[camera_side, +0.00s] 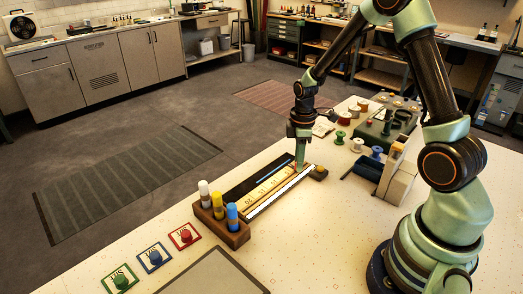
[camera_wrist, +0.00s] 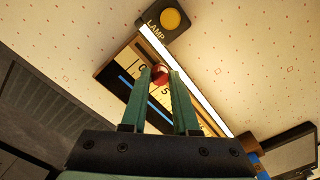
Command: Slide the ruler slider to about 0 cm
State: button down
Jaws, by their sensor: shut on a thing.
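The ruler (camera_side: 262,191) lies in a dark frame on the table, with its low-number end at the far side. In the wrist view the ruler (camera_wrist: 178,100) shows a 5 and what looks like a 0 near its end. The slider's red knob (camera_wrist: 160,74) sits between the fingertips, around the stretch between these marks; its exact reading is hidden. My gripper (camera_wrist: 160,78) is shut on the knob. In the side view my gripper (camera_side: 301,165) points down at the far end of the ruler and hides most of the slider.
A white lit strip (camera_side: 280,193) runs along the ruler. A yellow button marked LAMP (camera_wrist: 171,19) is beyond its end. A wooden block (camera_side: 222,231) with white, yellow and blue pegs stands at the near end. Thread spools (camera_side: 340,138) and a dark bin (camera_side: 368,168) are at right.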

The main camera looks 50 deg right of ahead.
jog(key=shift+d, duration=1.8)
jog(key=c, duration=0.7)
grip_release()
jog(key=shift+o, duration=0.2)
jog(key=shift+r, duration=0.1)
notch_tip(320, 180, up, 12)
jog(key=s+a+r+m+t, duration=0.2)
jog(key=s+a+r+m, duration=0.2)
jog(key=a, duration=0.3)
jog(key=s+a+r+m+t, duration=0.3)
jog(key=s+a+r+m, duration=0.2)
jog(key=a, duration=0.3)
jog(key=shift+s+a+r+t, duration=0.2)
jog(key=shift+s+r+t, duration=0.1)
